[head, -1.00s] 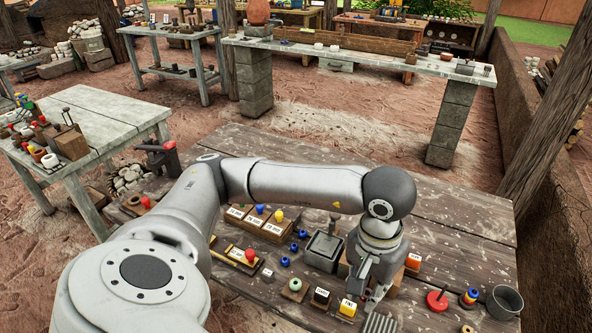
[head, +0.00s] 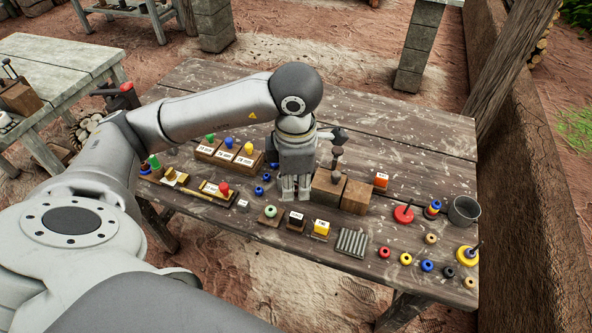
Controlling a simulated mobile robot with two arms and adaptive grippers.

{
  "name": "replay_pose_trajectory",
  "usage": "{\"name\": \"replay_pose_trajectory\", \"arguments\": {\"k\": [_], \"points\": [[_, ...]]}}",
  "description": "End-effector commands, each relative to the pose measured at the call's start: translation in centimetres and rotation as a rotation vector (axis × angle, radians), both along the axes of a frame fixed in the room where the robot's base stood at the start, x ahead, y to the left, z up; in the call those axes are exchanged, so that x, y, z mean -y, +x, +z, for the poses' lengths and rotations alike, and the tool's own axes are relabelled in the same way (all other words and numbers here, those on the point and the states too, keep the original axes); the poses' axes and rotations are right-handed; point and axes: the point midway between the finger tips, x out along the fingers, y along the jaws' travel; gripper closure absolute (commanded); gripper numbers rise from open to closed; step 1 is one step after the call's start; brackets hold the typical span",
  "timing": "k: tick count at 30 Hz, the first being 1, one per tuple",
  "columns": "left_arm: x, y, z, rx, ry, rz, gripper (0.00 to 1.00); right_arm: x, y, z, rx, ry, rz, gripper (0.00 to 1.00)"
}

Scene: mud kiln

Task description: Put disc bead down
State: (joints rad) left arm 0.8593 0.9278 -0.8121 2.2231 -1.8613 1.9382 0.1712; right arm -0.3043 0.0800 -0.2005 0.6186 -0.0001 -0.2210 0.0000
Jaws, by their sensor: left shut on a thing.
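My left gripper (head: 290,194) points straight down over the middle of the dark wooden table (head: 400,150). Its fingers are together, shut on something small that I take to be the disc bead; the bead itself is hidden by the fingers. I cannot tell how high the fingertips are above the tabletop. A green bead on a small wooden base (head: 270,211), a dark labelled block (head: 296,221) and a yellow labelled block (head: 320,229) stand just in front of the fingers. My right gripper is not in view.
Wooden blocks (head: 355,196) stand right of the gripper, with a dark-headed tool (head: 338,150) above them. Labelled trays (head: 228,155) lie to the left. A ridged grey plate (head: 351,242), several loose ring beads (head: 405,258) and a grey cup (head: 464,211) lie at the right front.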

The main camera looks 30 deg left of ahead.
Motion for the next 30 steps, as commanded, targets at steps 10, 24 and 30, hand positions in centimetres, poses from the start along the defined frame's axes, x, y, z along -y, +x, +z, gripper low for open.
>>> {"name": "replay_pose_trajectory", "arguments": {"k": [10, 24, 30], "points": [[-1.8, 0.3, 0.5, -0.001, 0.0, 0.788, 0.94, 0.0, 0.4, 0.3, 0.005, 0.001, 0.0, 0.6], [-3.3, 1.3, 0.2, -0.005, -0.001, 1.269, 0.94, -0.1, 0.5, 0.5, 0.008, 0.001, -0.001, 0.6], [-5.0, 5.0, -1.4, -0.005, 0.001, 1.272, 0.94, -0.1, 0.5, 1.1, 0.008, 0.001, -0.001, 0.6]]}}
